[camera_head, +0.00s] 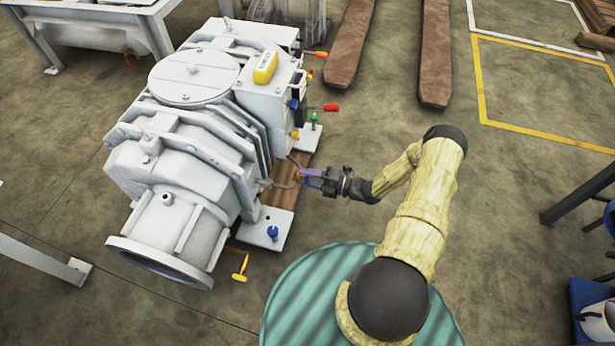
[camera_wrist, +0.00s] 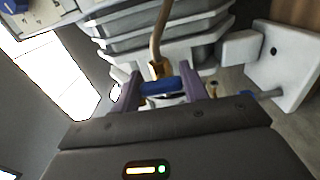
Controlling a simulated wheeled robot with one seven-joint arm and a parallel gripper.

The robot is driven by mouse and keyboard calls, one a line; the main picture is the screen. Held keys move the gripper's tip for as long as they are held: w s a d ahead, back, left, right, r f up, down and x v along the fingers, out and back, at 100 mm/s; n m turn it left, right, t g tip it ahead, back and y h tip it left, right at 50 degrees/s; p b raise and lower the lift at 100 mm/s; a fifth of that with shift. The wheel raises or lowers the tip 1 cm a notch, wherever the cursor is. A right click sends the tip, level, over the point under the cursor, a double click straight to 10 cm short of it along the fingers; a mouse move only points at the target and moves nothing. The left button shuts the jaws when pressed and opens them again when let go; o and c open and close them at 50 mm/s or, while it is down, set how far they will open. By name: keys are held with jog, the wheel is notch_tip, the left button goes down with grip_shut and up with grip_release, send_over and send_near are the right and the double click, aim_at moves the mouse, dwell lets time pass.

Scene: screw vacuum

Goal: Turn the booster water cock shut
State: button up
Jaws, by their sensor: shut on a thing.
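In the wrist view a cock with a blue handle (camera_wrist: 160,87) and a brass body (camera_wrist: 157,68) sits at the end of a tan pipe. The handle lies crosswise in the picture, between the two purple fingers of my gripper (camera_wrist: 163,92), which is shut on it. In the head view my gripper (camera_head: 311,177) reaches in from the right to the side of the grey vacuum pump (camera_head: 187,152). The brass body (camera_head: 298,175) shows at the fingertips. The blue handle is mostly hidden there by the fingers. No label is readable on the cock.
Other handles stand close by: a blue knob (camera_head: 272,231), a yellow T-handle (camera_head: 240,266), a red lever (camera_head: 331,107) and a green knob (camera_head: 313,117). A yellow box (camera_head: 265,67) sits on the pump. A ribbed teal surface (camera_head: 310,300) is below my arm.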

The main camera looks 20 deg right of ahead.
jog(key=o, duration=1)
jog(key=p+v, duration=0.3)
jog(key=v, duration=1.4)
jog(key=shift+s+d+p, duration=0.15)
jog(key=shift+d+p, duration=0.05)
jog(key=shift+p, duration=0.1)
